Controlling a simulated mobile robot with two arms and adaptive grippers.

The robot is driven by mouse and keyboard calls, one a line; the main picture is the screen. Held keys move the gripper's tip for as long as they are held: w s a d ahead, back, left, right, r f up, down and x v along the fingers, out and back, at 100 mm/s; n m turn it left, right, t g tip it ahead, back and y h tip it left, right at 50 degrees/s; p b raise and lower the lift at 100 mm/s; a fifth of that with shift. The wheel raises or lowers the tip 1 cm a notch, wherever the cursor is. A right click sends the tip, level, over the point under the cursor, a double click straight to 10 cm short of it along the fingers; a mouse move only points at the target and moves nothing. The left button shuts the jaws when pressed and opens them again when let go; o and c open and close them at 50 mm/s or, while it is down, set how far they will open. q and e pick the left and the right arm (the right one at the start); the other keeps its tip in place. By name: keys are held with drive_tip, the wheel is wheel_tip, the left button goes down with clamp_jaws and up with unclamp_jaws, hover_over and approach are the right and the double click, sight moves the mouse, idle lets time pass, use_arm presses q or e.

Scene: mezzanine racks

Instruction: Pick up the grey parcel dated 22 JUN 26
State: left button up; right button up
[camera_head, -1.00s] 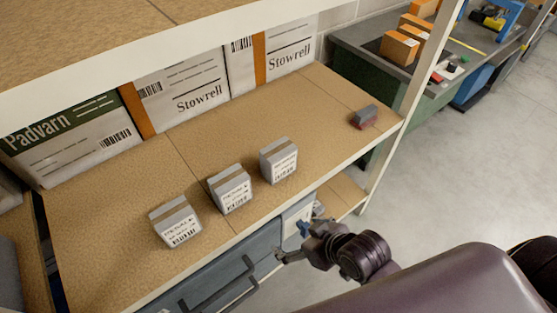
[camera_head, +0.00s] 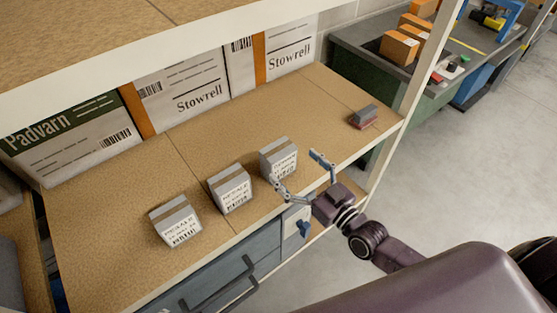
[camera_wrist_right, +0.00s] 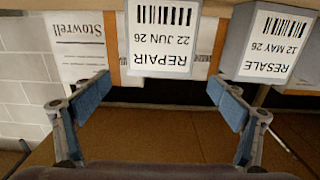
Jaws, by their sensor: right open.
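Three grey parcels with white labels stand in a row on the tan shelf. The rightmost parcel (camera_head: 279,158) shows upside down in the right wrist view (camera_wrist_right: 165,40), labelled REPAIR, 22 JUN 26. The middle parcel (camera_head: 230,189) stands beside it; its label in the wrist view (camera_wrist_right: 275,45) reads RESALE, 12 MAY 26. The left parcel (camera_head: 175,222) has a label too small to read. My right gripper (camera_head: 296,168) is open and empty at the front of the rightmost parcel, its blue-padded fingers (camera_wrist_right: 160,96) spread wider than it. My left gripper is not in view.
Stowrell boxes (camera_head: 196,88) and a Padvarn box (camera_head: 70,138) line the back. An upper shelf (camera_head: 120,30) overhangs. A small grey and red item (camera_head: 363,117) lies at the right near a white post (camera_head: 397,125). Blue drawers (camera_head: 235,268) sit below the shelf.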

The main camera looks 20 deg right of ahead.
sight(285, 156)
drive_tip(key=p+x, duration=0.1)
drive_tip(key=x, duration=0.6)
drive_tip(key=shift+w, duration=0.15)
drive_tip(key=shift+r, duration=0.1)
drive_tip(key=c, duration=1.5)
